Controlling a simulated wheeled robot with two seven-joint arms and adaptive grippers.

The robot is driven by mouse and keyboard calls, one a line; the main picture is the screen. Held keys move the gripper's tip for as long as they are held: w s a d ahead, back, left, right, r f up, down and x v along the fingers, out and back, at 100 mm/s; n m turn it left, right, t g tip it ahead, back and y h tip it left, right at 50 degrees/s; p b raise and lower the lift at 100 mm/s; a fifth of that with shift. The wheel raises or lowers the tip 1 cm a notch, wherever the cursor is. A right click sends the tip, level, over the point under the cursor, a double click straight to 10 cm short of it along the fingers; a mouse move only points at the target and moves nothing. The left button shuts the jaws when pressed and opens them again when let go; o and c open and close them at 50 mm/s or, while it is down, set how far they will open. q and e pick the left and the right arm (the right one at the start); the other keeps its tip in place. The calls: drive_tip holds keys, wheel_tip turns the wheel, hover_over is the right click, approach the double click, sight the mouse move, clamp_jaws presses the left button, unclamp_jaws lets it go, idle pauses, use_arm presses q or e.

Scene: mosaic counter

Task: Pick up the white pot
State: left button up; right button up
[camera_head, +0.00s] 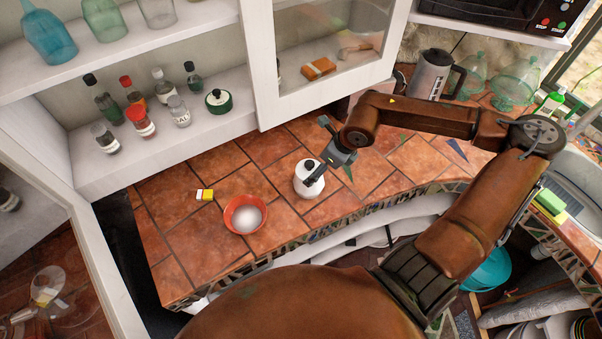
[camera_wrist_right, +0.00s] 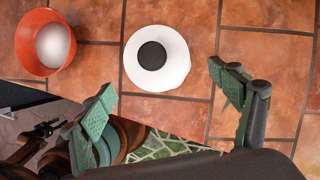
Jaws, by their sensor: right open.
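The white pot (camera_head: 303,189) stands upright on the tiled counter near its front edge. In the right wrist view, the pot (camera_wrist_right: 171,77) shows from above as a white disc with a round black top. My right gripper (camera_head: 319,151) is open above and beside the pot. One of its fingers covers part of the pot in the head view. In the right wrist view, the open green-padded fingers (camera_wrist_right: 167,97) are spread wide, with the pot beyond the gap between them and nothing held. My left gripper is not in view.
A red-orange bowl (camera_head: 234,228) with a white round thing inside stands left of the pot. A shelf with several bottles (camera_head: 141,122) and a cabinet door (camera_head: 262,70) stand behind. The counter (camera_head: 170,240) is clear at left.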

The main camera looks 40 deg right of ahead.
drive_tip(key=shift+w+f+b, duration=0.35)
drive_tip(key=shift+w+f, duration=0.05)
drive_tip(key=shift+w+a+f, duration=0.1)
drive_tip(key=shift+f, duration=0.25)
drive_tip(key=shift+w+f+b, duration=0.25)
drive_tip(key=shift+f+b, duration=0.2)
drive_tip(key=shift+f, duration=0.05)
drive_tip(key=shift+w+a+f, duration=0.1)
drive_tip(key=shift+a+f, duration=0.1)
drive_tip(key=shift+f, duration=0.05)
drive_tip(key=x, duration=0.3)
drive_tip(key=shift+a+f+b, duration=0.1)
drive_tip(key=shift+b, duration=0.25)
drive_tip(key=shift+w+f, duration=0.2)
drive_tip(key=shift+f, duration=0.3)
drive_tip(key=c, duration=0.6)
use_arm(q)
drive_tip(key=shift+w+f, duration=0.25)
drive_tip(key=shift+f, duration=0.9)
use_arm(e)
drive_tip(key=shift+r, duration=0.1)
drive_tip(key=c, duration=1.3)
